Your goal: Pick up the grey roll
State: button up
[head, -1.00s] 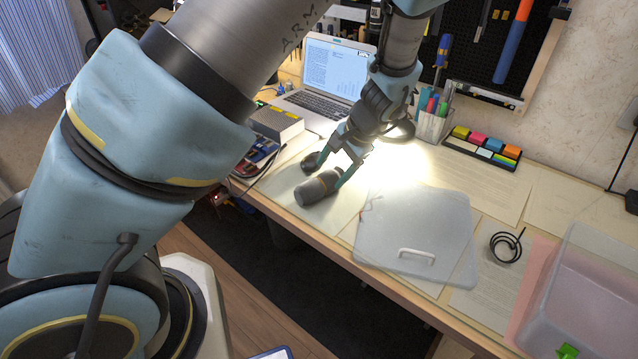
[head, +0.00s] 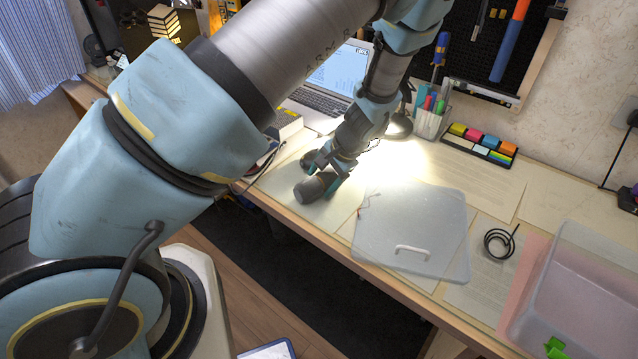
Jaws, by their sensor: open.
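I cannot tell whether the fingers touch the roll.
A translucent lid (head: 430,225) with a white handle lies to the right. Further right are a black coil (head: 501,244) and a clear bin (head: 585,290). Behind stand a laptop (head: 325,85), a pen cup (head: 429,122) and sticky notes (head: 480,143). Papers cover the desk.

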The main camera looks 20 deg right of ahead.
jog(key=shift+c, duration=0.2)
jog(key=c, duration=1.1)
jog(key=shift+r, duration=0.1)
